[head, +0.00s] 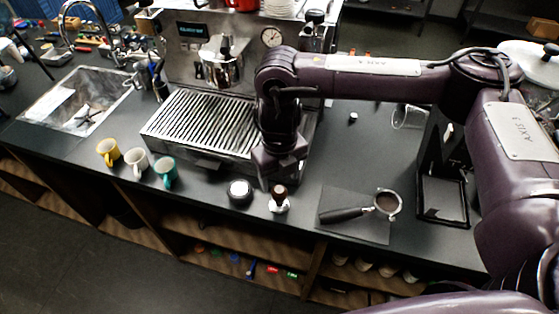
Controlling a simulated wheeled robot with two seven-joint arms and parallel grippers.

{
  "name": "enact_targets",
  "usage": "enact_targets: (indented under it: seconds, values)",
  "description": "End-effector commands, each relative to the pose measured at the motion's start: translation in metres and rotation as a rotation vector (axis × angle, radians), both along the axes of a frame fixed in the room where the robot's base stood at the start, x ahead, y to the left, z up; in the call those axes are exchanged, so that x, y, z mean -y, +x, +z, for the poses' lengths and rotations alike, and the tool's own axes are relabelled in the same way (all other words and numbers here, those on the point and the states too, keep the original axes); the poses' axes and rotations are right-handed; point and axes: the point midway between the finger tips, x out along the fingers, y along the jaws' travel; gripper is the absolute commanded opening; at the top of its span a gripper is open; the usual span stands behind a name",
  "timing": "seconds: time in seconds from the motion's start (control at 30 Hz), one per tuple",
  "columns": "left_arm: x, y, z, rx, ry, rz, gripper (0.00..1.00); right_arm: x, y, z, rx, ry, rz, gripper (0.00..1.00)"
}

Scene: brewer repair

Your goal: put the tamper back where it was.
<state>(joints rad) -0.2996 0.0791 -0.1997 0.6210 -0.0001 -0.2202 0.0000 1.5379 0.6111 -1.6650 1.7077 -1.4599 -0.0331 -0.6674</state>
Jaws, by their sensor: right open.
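The tamper (279,199), with a brown knob handle and a pale metal base, stands upright on the dark counter near its front edge. My right gripper (265,180) points down just to the left of and behind the tamper. It is open, and nothing shows between its fingers. I cannot tell whether a finger touches the tamper. A round dark puck-like piece with a light top (240,190) sits on the counter to the left of the tamper. My left gripper is not in the picture.
A portafilter (387,203) lies on a dark mat (376,233) to the right. The espresso machine (207,70) with its drip tray stands behind. Yellow (108,152), white (136,161) and teal (165,172) mugs stand at left. A glass (408,117) lies behind the mat.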

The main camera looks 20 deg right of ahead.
Motion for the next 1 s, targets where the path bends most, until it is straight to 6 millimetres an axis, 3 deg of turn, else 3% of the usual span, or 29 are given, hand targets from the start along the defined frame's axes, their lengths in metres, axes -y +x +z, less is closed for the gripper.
enact_targets:
  seconds: [0.2, 0.4, 1.0]
  values:
    - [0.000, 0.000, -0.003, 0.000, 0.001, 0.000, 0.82, 0.001, 0.001, 0.037, 0.003, -0.001, 0.000, 0.59]
    - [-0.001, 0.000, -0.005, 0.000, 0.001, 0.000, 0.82, 0.001, 0.000, 0.054, 0.000, -0.001, -0.001, 0.59]
    - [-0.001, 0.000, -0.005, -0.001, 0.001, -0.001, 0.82, 0.001, 0.000, 0.057, -0.001, 0.000, -0.001, 0.59]
